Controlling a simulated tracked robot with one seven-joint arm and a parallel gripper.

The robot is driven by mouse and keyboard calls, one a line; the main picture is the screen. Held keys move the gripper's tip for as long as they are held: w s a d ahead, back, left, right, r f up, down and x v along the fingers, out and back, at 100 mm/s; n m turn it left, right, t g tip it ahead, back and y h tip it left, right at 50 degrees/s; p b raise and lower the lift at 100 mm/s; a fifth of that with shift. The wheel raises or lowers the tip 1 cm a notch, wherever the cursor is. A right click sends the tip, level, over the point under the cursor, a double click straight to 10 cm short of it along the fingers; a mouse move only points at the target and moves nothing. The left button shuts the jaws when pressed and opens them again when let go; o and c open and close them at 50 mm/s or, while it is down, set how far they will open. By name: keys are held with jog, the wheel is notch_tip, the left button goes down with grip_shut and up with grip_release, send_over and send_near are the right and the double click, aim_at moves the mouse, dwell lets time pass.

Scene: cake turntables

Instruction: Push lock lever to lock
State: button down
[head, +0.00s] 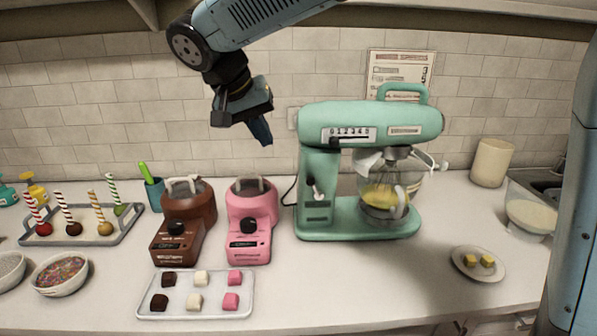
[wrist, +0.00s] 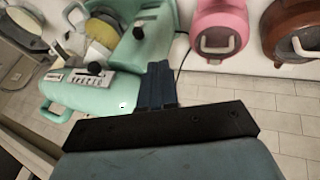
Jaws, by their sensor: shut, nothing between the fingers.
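The mint-green stand mixer (head: 415,117) stands on the counter, with a whisk in a glass bowl (head: 405,205) of yellow batter. In the wrist view the shut fingers (wrist: 157,85) show beside the mixer (wrist: 88,97). The lever's exact setting is too small to tell.
A pink melter (head: 249,205) and a brown melter (head: 188,212) stand left of the mixer. A tray of coated cubes (head: 175,309) lies in front of them. A plate (head: 478,276) with two yellow pieces is at the right. The counter in front of the mixer is clear.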

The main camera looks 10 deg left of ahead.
send_near(315, 189)
notch_tip(315, 189, down, 2)
jog(key=w+a, duration=0.1)
jog(key=a, duration=0.1)
jog(key=shift+w+d+f, duration=0.3)
jog(key=shift+d+f, duration=0.25)
dwell(0.5)
